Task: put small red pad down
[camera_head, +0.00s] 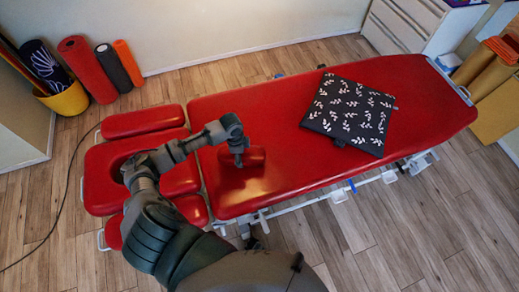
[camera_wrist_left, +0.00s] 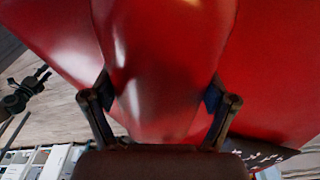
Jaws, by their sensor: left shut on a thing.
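The small red pad (camera_head: 256,157) is at the left end of the long red treatment table (camera_head: 300,185), over its red top. My left gripper (camera_head: 238,158) points down from above and is shut on the pad. In the left wrist view the glossy red pad (camera_wrist_left: 160,60) fills the middle, between the two fingers of the left gripper (camera_wrist_left: 160,98). Red on red makes the pad's lower edge hard to see, so I cannot tell whether it touches the table top. My right gripper is not in view.
A black cushion with white leaves (camera_head: 350,114) lies on the table to the right. The table top between it and the pad is clear. Red headrest parts (camera_head: 143,122) adjoin the left end. Rolled mats (camera_head: 88,68) and a yellow bucket (camera_head: 68,99) stand at the back left.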

